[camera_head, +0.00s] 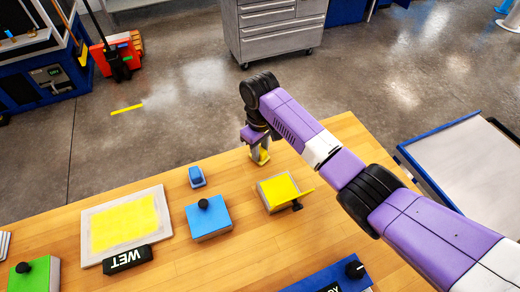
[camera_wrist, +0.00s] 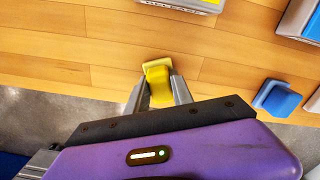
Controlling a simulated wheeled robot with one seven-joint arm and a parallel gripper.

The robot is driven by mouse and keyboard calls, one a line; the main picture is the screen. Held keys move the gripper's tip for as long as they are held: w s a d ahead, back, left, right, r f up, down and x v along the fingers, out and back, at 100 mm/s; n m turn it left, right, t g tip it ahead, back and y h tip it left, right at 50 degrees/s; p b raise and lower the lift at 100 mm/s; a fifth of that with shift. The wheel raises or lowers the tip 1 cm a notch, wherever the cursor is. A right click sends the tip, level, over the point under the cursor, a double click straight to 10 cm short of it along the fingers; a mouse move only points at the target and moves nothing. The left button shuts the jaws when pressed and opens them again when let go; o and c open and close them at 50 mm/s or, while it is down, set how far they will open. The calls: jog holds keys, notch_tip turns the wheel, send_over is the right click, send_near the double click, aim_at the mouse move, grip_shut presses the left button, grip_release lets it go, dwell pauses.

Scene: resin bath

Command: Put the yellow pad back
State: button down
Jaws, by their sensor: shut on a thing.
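The yellow pad (camera_head: 264,158) is at the far edge of the wooden table, under my gripper (camera_head: 259,150). In the wrist view the yellow pad (camera_wrist: 160,82) sits between the two fingertips (camera_wrist: 160,90), which are shut on it. I cannot tell whether it touches the tabletop. A box with a yellow top (camera_head: 277,189) stands nearer on the table; its yellow lid appears tilted to the right side, with a black knob (camera_head: 297,205). Part of this box (camera_wrist: 190,4) shows at the top of the wrist view.
A blue pad (camera_head: 197,177) lies left of my gripper, behind a shut blue box (camera_head: 208,220) with a black knob. A pale tray with a yellow sheet (camera_head: 100,238) and a black WET sign (camera_head: 127,257) lie further left. A green box (camera_head: 35,275) is at the near left.

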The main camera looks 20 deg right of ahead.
jog(key=c, duration=1.1)
grip_release()
jog(key=shift+f, duration=0.1)
notch_tip(320, 180, up, 12)
